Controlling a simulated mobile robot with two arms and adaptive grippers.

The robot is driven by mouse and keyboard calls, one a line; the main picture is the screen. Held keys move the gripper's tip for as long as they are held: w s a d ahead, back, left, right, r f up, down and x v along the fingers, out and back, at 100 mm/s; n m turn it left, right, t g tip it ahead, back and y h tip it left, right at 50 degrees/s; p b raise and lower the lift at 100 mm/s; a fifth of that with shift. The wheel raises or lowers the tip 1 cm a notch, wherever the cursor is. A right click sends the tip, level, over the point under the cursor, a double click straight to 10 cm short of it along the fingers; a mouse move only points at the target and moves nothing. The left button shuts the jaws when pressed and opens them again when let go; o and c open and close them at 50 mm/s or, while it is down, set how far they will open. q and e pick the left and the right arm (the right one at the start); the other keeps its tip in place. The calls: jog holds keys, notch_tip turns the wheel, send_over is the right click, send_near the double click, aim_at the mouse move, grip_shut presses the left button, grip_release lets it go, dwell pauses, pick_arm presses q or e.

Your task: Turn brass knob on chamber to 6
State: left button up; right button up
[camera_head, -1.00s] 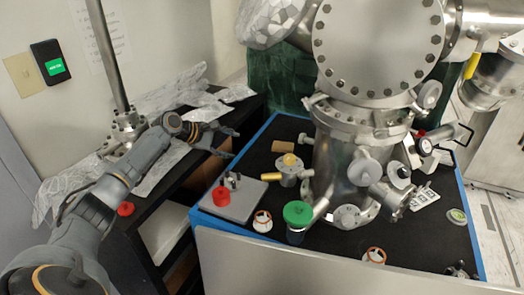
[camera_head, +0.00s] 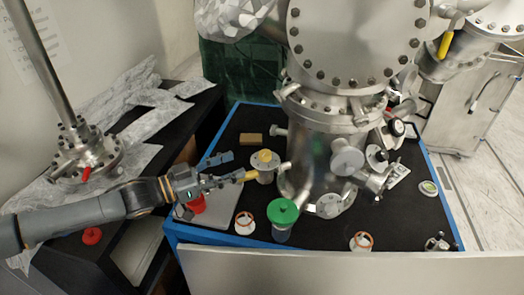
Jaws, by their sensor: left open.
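The steel chamber (camera_head: 308,155) stands on the black-topped bench right of centre. At its left is a small steel fitting with a brass-coloured knob (camera_head: 264,156) on top and a yellow handle (camera_head: 249,174) pointing left. My left gripper (camera_head: 234,168) is open, its fingers spread and pointing right. The lower finger is near or overlaps the yellow handle's left end; I cannot tell whether they touch. The upper finger lies left of the knob, with a gap in the picture. No number on the knob is readable. My right gripper is not in view.
A green-lidded jar (camera_head: 283,212) stands in front of the chamber. A red object (camera_head: 195,203) is partly hidden beneath my left wrist, by a grey plate (camera_head: 219,212). A brown block (camera_head: 251,139) lies behind the fitting. White-and-orange rings (camera_head: 361,242) lie near the front edge.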

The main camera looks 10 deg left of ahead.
aim_at(265, 152)
pick_arm(q)
jog(key=p+x, duration=0.1)
jog(key=x, duration=0.8)
jog(key=shift+w+d, duration=0.15)
jog(key=shift+w, duration=0.1)
jog(key=shift+w+d, duration=0.25)
jog(key=shift+d, duration=0.05)
